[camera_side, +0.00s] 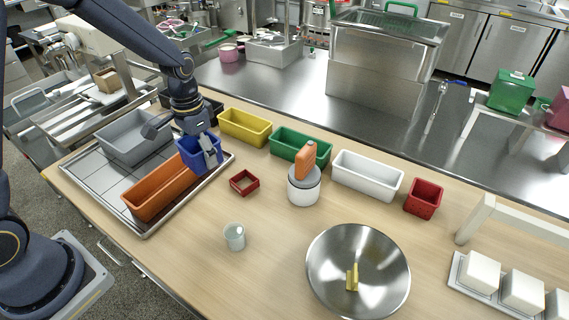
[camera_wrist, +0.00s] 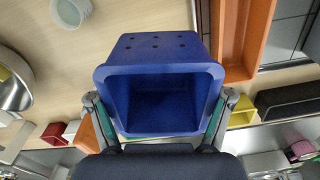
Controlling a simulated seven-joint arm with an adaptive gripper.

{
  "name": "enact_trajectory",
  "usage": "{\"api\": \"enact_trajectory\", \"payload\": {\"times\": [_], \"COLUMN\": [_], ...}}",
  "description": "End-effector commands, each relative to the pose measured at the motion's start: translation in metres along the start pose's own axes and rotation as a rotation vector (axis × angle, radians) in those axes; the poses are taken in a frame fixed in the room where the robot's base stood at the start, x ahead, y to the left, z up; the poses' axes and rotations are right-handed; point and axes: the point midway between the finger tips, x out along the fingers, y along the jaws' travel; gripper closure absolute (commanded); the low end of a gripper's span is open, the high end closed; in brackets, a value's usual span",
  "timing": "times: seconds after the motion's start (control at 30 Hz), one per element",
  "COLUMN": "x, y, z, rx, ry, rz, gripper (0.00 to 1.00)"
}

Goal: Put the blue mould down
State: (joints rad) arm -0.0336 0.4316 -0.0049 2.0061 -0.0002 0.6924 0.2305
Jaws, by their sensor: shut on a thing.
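The blue mould (camera_side: 190,155) is a small open box at the back right part of the metal tray (camera_side: 88,178), close to the end of the orange mould (camera_side: 160,192). My gripper (camera_side: 207,143) comes down from above and is shut on the blue mould.
The grey mould (camera_side: 125,148) lies on the tray at the back left. Yellow (camera_side: 245,125), green (camera_side: 290,147) and white (camera_side: 366,176) moulds line the table's back. A red frame (camera_side: 244,182), a cup (camera_side: 234,236) and a steel bowl (camera_side: 335,240) stand further right.

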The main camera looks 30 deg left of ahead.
Motion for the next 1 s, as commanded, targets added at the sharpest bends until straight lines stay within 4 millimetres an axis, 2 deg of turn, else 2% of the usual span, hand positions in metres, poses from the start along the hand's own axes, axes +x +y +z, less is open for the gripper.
{"api": "enact_trajectory", "payload": {"times": [0.03,0.1,0.37,0.5,0.63,0.73,0.87,1.0], "x": [-0.001,-0.001,0.001,0.001,0.007,0.011,0.014,0.017], "y": [0.009,0.013,0.013,0.012,0.012,-0.002,-0.033,-0.070], "z": [0.001,0.003,0.006,0.004,0.012,0.027,0.056,0.099], "rx": [-0.021,-0.072,-0.193,-0.135,-0.017,0.053,0.095,0.078], "ry": [-0.001,-0.005,-0.012,-0.003,-0.003,-0.005,-0.006,-0.010], "rz": [-0.001,0.000,-0.001,-0.002,-0.002,-0.002,-0.002,0.000], "gripper": [0.59,0.59,0.59,0.59,0.59,0.59,0.59,0.59]}}
